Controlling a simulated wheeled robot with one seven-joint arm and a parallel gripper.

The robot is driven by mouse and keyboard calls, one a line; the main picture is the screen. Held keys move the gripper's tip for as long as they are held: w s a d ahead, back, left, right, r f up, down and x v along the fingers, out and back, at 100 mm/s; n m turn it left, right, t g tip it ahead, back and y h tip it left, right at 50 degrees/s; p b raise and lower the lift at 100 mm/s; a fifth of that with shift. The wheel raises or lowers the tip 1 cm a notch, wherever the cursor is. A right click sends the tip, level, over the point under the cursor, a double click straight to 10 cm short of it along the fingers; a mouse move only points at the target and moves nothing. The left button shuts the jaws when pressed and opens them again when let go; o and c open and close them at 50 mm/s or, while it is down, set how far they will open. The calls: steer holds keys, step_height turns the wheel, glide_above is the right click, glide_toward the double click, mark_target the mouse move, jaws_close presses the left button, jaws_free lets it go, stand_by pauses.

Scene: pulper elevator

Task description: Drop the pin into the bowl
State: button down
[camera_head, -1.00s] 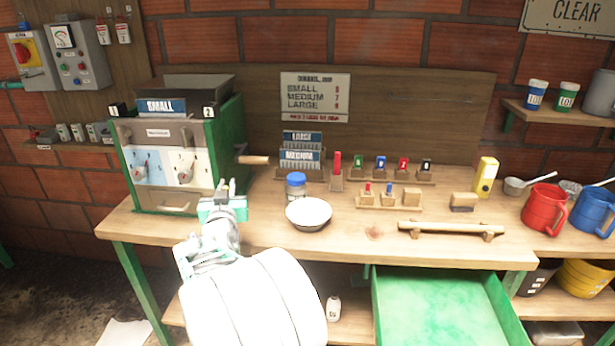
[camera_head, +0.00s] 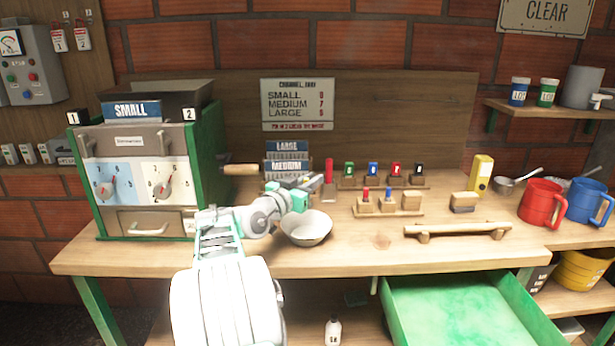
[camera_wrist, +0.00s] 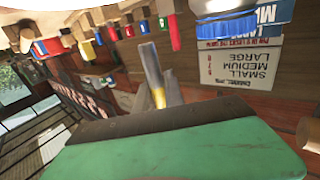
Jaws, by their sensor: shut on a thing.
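The white bowl (camera_head: 306,232) stands upright on the workbench, its left rim partly hidden by my arm. My gripper (camera_head: 315,183) is above the bowl's back side, pointing toward the back right. In the wrist view my gripper (camera_wrist: 160,92) is shut on the pin (camera_wrist: 151,66), a small grey piece with a yellowish lower part. The pin is too small to make out clearly in the head view. Whether it is directly over the bowl's opening I cannot tell.
Coloured pieces stand in a wooden rack (camera_head: 385,184) to the right. The green machine (camera_head: 205,165) is at left. An open green drawer (camera_head: 465,312) juts out below the bench (camera_head: 370,258).

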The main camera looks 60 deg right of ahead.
step_height(320, 180, down, 3)
steer(key=shift+r+b, duration=0.2)
steer(key=shift+b, duration=0.1)
steer(key=c, duration=1.3)
jaws_free()
steer(key=shift+c, duration=0.2)
steer(key=shift+a, duration=0.1)
steer(key=w+a, duration=0.1)
steer(key=a, duration=0.6)
steer(key=shift+w+a, duration=0.15)
steer(key=shift+a, duration=0.2)
